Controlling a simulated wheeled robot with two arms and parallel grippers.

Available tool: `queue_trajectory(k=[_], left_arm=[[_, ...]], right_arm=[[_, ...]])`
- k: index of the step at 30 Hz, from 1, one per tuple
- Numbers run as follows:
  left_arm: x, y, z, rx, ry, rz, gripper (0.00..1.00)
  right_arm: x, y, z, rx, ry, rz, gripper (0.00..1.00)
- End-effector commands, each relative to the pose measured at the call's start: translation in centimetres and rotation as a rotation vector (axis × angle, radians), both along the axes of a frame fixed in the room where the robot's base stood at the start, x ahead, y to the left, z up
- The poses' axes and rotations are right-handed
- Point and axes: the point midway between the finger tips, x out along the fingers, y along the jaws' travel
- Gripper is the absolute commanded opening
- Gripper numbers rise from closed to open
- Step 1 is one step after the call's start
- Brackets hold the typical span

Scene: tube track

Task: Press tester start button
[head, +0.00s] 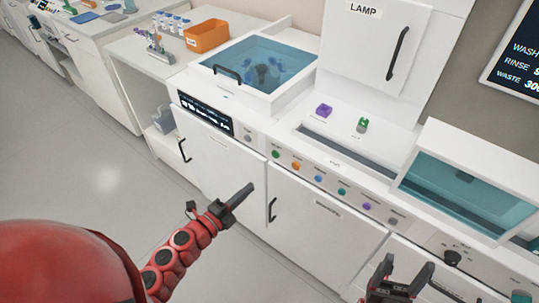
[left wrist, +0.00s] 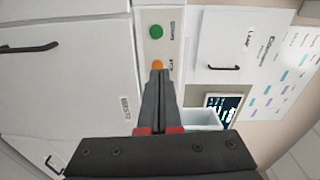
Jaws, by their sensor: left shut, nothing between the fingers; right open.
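A slanted front panel carries a row of round coloured buttons: green (head: 276,154), orange (head: 297,166), blue (head: 318,178), teal (head: 342,191), purple (head: 367,206) and grey (head: 392,220). Their labels are too small to read, so I cannot tell which one is the tester start button. My left gripper (head: 245,191) is shut and empty, in front of the white cabinet doors below the panel. In the left wrist view its fingertips (left wrist: 158,74) overlap the lower edge of the orange button (left wrist: 157,64), with the green button (left wrist: 156,31) beyond. My right gripper (head: 405,272) is open and empty.
A purple piece (head: 324,110) and a green piece (head: 363,124) sit on the ledge below the LAMP cabinet (head: 378,35). A teal-windowed box (head: 470,190) stands at right. Floor at left is clear.

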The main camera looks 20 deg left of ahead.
Motion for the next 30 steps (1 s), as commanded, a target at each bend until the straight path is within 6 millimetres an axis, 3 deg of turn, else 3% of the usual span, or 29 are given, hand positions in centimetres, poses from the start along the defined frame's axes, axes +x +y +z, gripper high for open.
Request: queue_trajectory(k=[6,18,23,30], left_arm=[[0.3,1.9,0.0,0.090,0.004,0.060,0.00],[0.8,1.7,0.0,0.089,0.003,0.058,0.00],[2.7,1.0,0.0,0.088,0.002,0.057,0.00],[7.4,-0.7,0.0,0.085,0.000,0.055,0.00]], right_arm=[[0.0,0.0,0.2,0.000,0.000,0.000,0.71],[0.0,0.0,0.3,0.000,0.000,0.000,0.71],[0.0,0.0,0.6,0.000,0.000,0.000,0.71],[0.0,0.0,1.6,0.000,0.000,0.000,0.71]])
